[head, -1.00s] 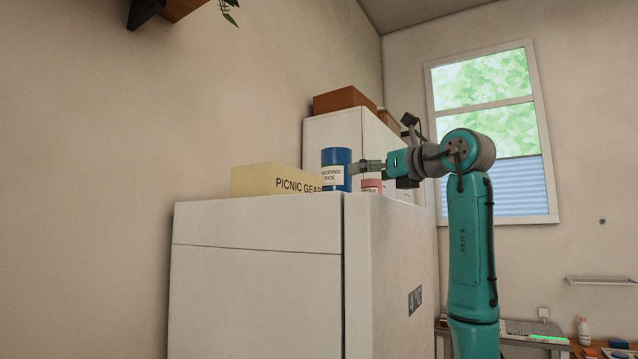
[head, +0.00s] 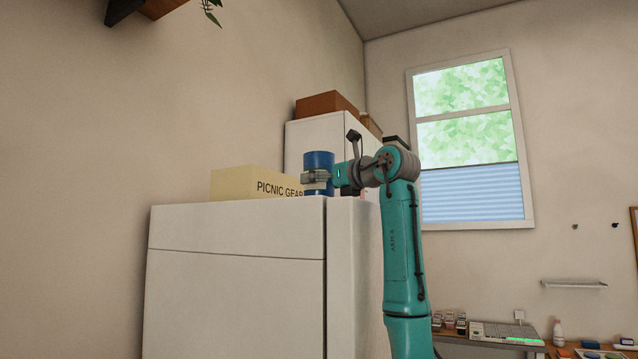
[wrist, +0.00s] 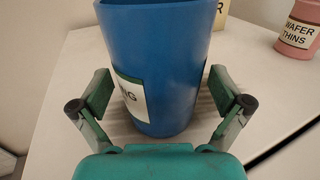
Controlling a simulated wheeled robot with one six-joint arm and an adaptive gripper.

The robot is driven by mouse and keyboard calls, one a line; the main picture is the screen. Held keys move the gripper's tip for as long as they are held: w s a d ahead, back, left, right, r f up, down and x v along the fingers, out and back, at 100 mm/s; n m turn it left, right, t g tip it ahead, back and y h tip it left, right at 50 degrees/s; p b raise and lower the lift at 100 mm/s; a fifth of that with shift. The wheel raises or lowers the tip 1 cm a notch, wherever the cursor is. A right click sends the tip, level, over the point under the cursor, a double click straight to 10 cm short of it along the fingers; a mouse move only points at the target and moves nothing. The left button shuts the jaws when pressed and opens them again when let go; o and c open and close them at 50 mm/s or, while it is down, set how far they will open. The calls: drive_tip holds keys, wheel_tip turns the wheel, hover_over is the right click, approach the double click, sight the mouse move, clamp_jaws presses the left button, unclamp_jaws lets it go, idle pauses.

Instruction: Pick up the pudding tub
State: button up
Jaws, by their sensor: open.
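The pudding tub (head: 318,160) is a blue cylinder with a white label, standing upright on top of the white cabinet. In the wrist view the blue tub (wrist: 160,60) fills the upper middle, with part of its label showing at left. My gripper (head: 313,177) is at the tub's side in the head view. In the wrist view my gripper (wrist: 160,98) is open, with one finger on each side of the tub. Gaps show between the pads and the tub wall, and nothing is held.
The white cabinet top (wrist: 75,70) bears a pale yellow PICNIC GEAR box (head: 245,184) left of the tub. A pink WAFER THINS tub (wrist: 298,28) stands apart at upper right in the wrist view. A taller cabinet (head: 312,135) with a brown box (head: 326,103) stands behind.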

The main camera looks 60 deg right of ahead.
drive_tip(key=shift+w+d, duration=0.15)
drive_tip(key=shift+w, duration=0.3)
drive_tip(key=c, duration=1.5)
drive_tip(key=shift+r, duration=0.1)
drive_tip(key=shift+c, duration=0.2)
